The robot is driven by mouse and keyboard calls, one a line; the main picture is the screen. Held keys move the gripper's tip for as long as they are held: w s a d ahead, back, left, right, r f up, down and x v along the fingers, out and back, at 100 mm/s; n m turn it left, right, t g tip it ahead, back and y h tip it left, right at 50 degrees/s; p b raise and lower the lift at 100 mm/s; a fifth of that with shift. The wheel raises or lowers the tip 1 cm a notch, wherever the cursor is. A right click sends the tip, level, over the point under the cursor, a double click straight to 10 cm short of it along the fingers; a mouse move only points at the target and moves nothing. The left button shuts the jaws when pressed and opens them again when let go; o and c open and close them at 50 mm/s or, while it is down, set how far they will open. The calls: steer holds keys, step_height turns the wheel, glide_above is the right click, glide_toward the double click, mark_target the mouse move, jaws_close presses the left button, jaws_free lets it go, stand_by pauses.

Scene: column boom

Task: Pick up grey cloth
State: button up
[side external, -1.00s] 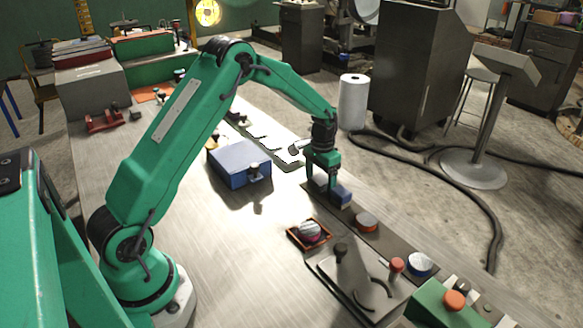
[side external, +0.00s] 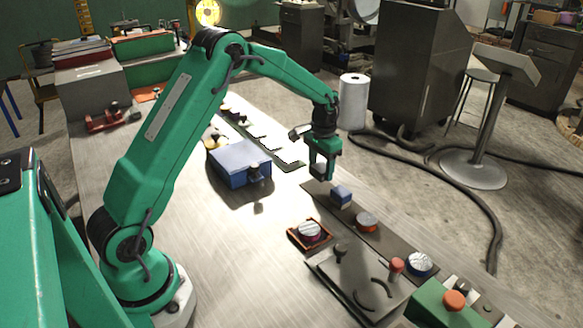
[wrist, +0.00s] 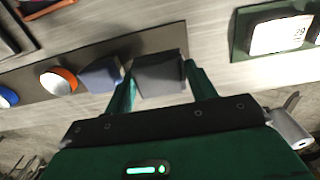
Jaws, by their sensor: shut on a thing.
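My gripper (side external: 321,172) is shut on the grey cloth (wrist: 159,72), a smooth, block-like grey piece. In the wrist view it sits between the two green fingers (wrist: 160,82), one on each side. In the side view the gripper hangs just above the far end of a dark strip (side external: 313,191), and the fingers mostly hide the cloth. A blue block-like piece (side external: 341,196) stays on the strip beside the gripper; it also shows in the wrist view (wrist: 101,74), just left of the fingers.
Orange-and-white (side external: 367,222) and blue-and-white (side external: 420,263) round pieces sit along the strip. A red-brown tray (side external: 292,236) holds a striped round piece. A slotted metal plate (side external: 345,283) and green button box (side external: 430,303) lie nearer. A blue box (side external: 238,163) stands left; bench between is clear.

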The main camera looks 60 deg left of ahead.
steer(key=s+d+r, duration=0.3)
steer(key=d+r, duration=0.3)
steer(key=d, duration=0.5)
steer(key=shift+s+r, duration=0.35)
steer(key=shift+s, duration=0.05)
steer(key=o, duration=0.3)
steer(key=shift+c, duration=1)
steer(key=s+d, duration=0.4)
steer(key=s, duration=0.7)
steer(key=shift+d+f, duration=0.35)
steer(key=shift+f, duration=0.05)
steer(key=shift+w, duration=0.1)
